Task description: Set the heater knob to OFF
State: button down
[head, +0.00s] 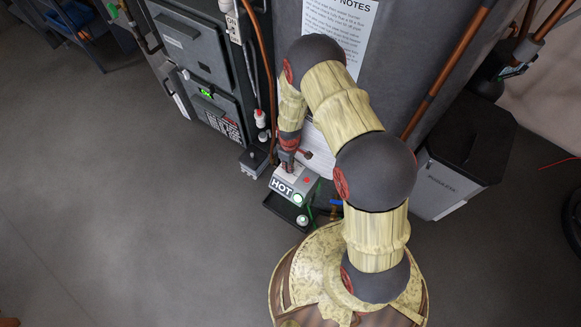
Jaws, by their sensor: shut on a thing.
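The heater control box (312,188) is a small grey box low on the front of the large grey tank. Its face carries a dark label reading HOT, a red spot on top and a lit green-white round light. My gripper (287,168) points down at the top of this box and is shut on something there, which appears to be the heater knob. The knob itself is hidden by the fingers, so its setting cannot be read. No OFF mark is legible.
A grey tank (240,30) with a paper notice stands behind the box. A dark panel cabinet (200,60) with a green display is at left. A dark lidded bin (465,150) stands at right. Copper pipes run close by. The floor at left is clear.

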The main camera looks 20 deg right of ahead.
jog(key=n, duration=0.3)
jog(key=shift+n, duration=0.4)
